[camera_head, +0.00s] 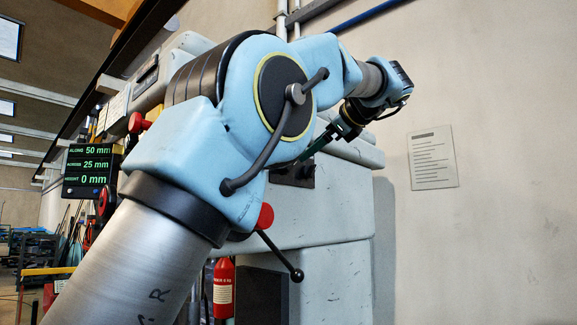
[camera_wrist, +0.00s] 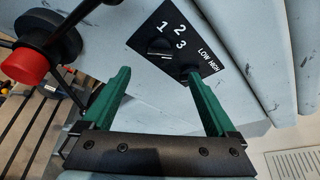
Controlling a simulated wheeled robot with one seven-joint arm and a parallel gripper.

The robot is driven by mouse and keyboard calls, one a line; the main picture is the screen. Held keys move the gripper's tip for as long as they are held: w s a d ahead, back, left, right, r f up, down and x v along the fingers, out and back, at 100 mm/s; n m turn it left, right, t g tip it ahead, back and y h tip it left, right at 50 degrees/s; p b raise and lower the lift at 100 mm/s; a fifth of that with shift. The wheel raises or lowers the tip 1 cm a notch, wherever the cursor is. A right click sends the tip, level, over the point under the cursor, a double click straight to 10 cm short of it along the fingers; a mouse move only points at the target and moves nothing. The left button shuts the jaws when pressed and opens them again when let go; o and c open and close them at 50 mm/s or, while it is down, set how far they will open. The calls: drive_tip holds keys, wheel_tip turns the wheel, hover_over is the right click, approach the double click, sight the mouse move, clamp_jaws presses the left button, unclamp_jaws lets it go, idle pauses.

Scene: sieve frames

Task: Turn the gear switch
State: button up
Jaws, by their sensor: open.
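The gear switch is a small dark knob (camera_wrist: 160,48) on a black plate (camera_wrist: 207,68) marked 1, 2, 3 and LOW HIGH, on a pale grey-blue machine face. In the wrist view it lies just beyond my fingertips, between their lines; I cannot read exactly where the knob points. The plate also shows in the head view (camera_head: 296,176), partly covered by my arm. My gripper (camera_wrist: 158,73) is open, with two green fingers spread and nothing between them. In the head view my gripper (camera_head: 313,150) is just above and in front of the plate; contact is not visible.
A red knob (camera_wrist: 24,66) on a black hub stands at the left of the wrist view, with dark lever rods beside it. A ball-ended lever (camera_head: 296,275) sticks out below my arm. A readout (camera_head: 88,170) is at left; the plain wall (camera_head: 500,120) at right has one notice.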

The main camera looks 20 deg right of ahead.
drive_tip(key=p+x, duration=0.2)
drive_tip(key=x, duration=0.7)
drive_tip(key=shift+w+a+p, duration=0.15)
drive_tip(key=shift+w+p, duration=0.15)
drive_tip(key=shift+w, duration=0.1)
drive_tip(key=c, duration=1.4)
drive_tip(key=shift+o, duration=0.2)
drive_tip(key=shift+f, duration=0.1)
